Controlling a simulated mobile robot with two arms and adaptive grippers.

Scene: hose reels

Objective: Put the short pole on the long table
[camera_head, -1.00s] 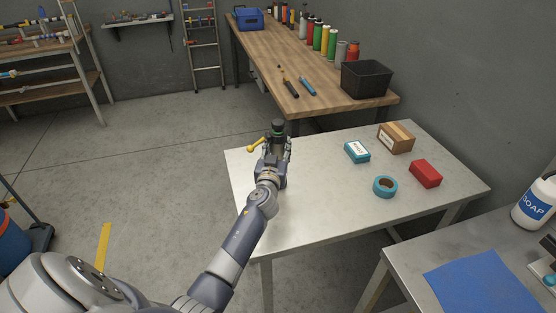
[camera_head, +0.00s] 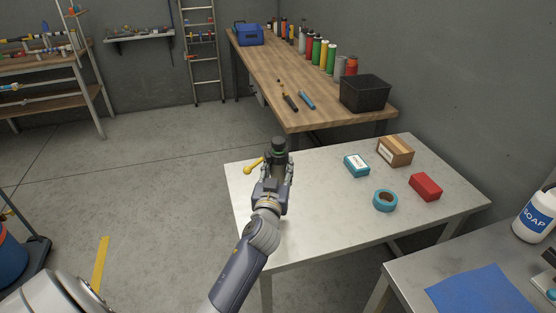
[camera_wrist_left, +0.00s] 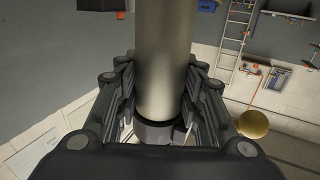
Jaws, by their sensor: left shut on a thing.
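My left gripper (camera_head: 276,172) is shut around a grey metallic cylinder (camera_wrist_left: 165,60), apparently the short pole. In the head view its dark top with a green band (camera_head: 279,150) stands up beyond the fingers. The left wrist view shows the cylinder running between both fingers, with a dark collar at its lower visible end. The gripper appears over the far left part of the white table; its height above it is unclear. The long table (camera_head: 285,62), wooden-topped, stands beyond it, clear of the gripper. My right gripper is not in view.
A yellow piece (camera_head: 253,165) shows beside the gripper; I cannot tell whether they are joined. The white table (camera_head: 320,215) holds a cardboard box (camera_head: 396,151), red block (camera_head: 425,186) and blue tape (camera_head: 385,200). A black bin (camera_head: 365,94) and tools occupy the long table's near end.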

